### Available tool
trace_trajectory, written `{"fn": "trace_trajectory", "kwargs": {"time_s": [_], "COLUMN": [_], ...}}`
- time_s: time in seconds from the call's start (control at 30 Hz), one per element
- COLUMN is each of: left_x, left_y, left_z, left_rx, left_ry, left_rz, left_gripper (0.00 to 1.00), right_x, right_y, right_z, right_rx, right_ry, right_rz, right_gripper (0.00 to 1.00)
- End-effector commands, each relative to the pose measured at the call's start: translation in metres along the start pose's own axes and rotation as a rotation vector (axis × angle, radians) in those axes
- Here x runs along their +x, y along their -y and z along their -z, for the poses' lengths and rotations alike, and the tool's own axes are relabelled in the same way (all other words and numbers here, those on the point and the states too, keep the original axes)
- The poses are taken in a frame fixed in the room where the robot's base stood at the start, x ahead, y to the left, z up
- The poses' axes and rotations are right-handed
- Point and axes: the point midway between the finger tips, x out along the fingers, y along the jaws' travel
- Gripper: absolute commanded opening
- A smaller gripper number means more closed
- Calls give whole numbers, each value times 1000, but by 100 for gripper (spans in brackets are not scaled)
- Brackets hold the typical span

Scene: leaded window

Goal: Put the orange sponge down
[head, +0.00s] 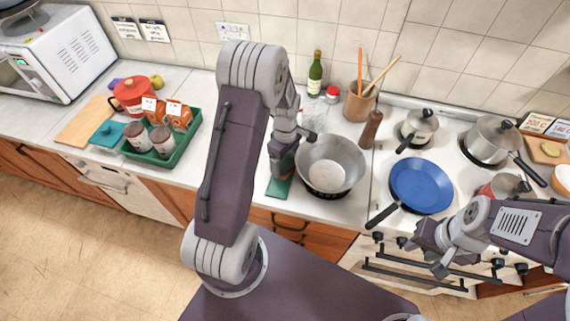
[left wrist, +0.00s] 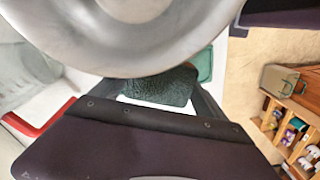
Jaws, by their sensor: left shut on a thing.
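My left gripper (head: 285,160) is low over the counter, just left of the steel bowl (head: 331,165). It is shut on the sponge, which shows in the left wrist view as a rough dark green face (left wrist: 160,87) between the fingers. A flat green piece (head: 279,187) lies on the counter just below the gripper. I cannot tell whether the sponge touches anything beneath. My right gripper (head: 426,258) is open and empty in front of the stove.
The bowl stands close on the right of my left gripper. A green crate (head: 165,150) with jars and boxes stands on the left. A blue pan (head: 421,186) sits on the stove. A bottle (head: 315,73) and a utensil pot (head: 360,103) stand behind. Some counter between crate and gripper is clear.

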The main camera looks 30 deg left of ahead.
Motion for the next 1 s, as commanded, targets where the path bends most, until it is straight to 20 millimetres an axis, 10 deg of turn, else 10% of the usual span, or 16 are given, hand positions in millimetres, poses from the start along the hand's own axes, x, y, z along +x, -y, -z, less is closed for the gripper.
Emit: {"fn": "trace_trajectory", "kwargs": {"time_s": [0.6,0.63,0.67,1.0], "left_x": [40,38,38,31], "left_y": [0,0,0,0], "left_z": [1,1,1,1], "left_rx": [0,0,0,0], "left_ry": [0,0,0,-1], "left_rz": [0,0,0,-2], "left_gripper": [34,93,100,100], "right_x": [-5,-6,-6,-8], "right_y": [0,0,0,0], "right_z": [0,1,1,1], "right_rx": [0,0,0,0], "right_ry": [0,0,0,0], "right_rz": [0,0,0,0], "right_gripper": [36,36,36,36]}}
